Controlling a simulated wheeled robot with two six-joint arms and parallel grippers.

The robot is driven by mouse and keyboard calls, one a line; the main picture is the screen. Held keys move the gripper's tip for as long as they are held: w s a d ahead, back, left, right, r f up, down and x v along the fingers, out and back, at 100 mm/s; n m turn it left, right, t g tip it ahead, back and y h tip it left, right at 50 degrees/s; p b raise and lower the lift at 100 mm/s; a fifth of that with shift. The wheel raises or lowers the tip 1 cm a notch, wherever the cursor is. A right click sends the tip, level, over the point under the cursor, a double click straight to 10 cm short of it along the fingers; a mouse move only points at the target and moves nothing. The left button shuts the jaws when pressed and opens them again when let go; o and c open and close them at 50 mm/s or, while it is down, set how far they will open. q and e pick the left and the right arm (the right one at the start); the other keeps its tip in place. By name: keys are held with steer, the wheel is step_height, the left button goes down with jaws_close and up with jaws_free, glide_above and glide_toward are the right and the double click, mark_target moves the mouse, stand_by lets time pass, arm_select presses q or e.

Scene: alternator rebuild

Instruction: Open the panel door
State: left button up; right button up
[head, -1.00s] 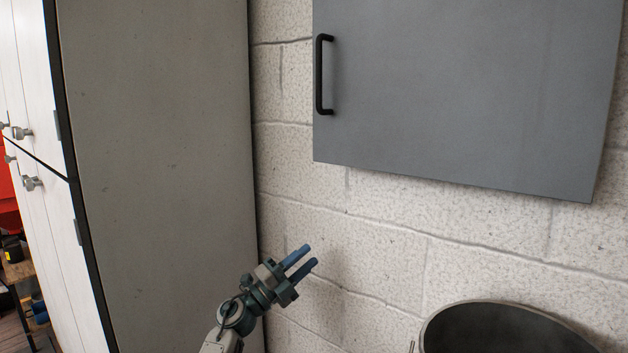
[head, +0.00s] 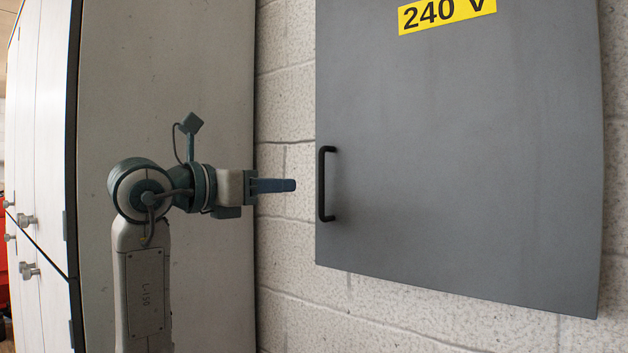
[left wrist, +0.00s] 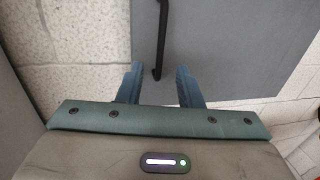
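The grey panel door (head: 460,160) is on the wall at right in the head view and looks closed. Its black vertical bar handle (head: 322,184) is near its left edge. My left gripper (head: 290,185) points right at the handle's height, a short way to its left in the picture. In the left wrist view my left gripper (left wrist: 160,78) is open, its two blue fingers apart. The handle (left wrist: 161,42) shows beyond and between the fingertips there, and nothing is visibly held. The door (left wrist: 225,45) also shows in that view. My right gripper is not in view.
A tall light cabinet (head: 215,80) stands at left, close behind my left arm, with knobs on its front doors. A pale block wall (head: 285,130) lies between the cabinet and the panel. A yellow "240 V" label (head: 446,13) is on the door.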

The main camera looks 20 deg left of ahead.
mark_target(320, 183)
arm_select(q)
steer(key=p+x, duration=0.3)
steer(key=x, duration=0.4)
steer(key=shift+w+d+r, duration=0.1)
steer(key=shift+w+d, duration=0.5)
steer(key=shift+w, duration=0.3)
jaws_close()
